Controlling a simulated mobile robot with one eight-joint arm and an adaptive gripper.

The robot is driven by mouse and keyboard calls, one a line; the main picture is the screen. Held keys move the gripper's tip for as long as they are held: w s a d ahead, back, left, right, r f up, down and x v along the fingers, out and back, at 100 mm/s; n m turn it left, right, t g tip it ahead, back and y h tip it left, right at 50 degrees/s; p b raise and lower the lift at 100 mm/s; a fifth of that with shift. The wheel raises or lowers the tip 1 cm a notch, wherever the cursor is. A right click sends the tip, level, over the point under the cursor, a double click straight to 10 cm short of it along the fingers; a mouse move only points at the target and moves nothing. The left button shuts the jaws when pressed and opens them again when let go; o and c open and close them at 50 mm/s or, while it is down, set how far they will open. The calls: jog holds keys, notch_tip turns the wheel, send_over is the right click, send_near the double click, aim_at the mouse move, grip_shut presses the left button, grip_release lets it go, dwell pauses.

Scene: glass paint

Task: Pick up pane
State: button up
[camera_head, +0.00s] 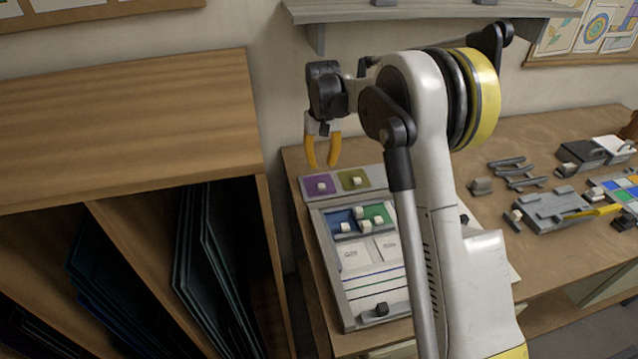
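My gripper (323,165) hangs in the air with its two yellow fingers pointing down. The fingers are apart with nothing visible between them. Behind and below it is a grey board (340,303) on the workbench. Small coloured panes with pale knobs sit at its far end: a purple pane (312,188), an olive pane (362,176), a blue pane (333,222) and a green pane (384,211). Large dark glass panes (195,270) stand upright in the wooden rack at left. I cannot tell which pane is meant. My arm hides part of the board's right side.
The wooden rack (120,120) stands close on the left. The workbench (465,155) holds grey tools, a grey fixture (550,207) and colour tiles (625,193) at right. A grey wall shelf (410,10) hangs above my arm.

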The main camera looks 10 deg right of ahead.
aim_at(322, 186)
notch_tip(322, 186, down, 6)
jog(key=shift+r+b, duration=0.15)
jog(key=shift+b, duration=0.6)
jog(key=f, duration=0.1)
jog(key=f+b, duration=0.1)
jog(key=f, duration=0.1)
jog(key=f+b, duration=0.1)
jog(key=f, duration=0.1)
jog(key=shift+w+d, duration=0.1)
jog(key=shift+w, duration=0.2)
jog(key=shift+r, duration=0.1)
grip_shut()
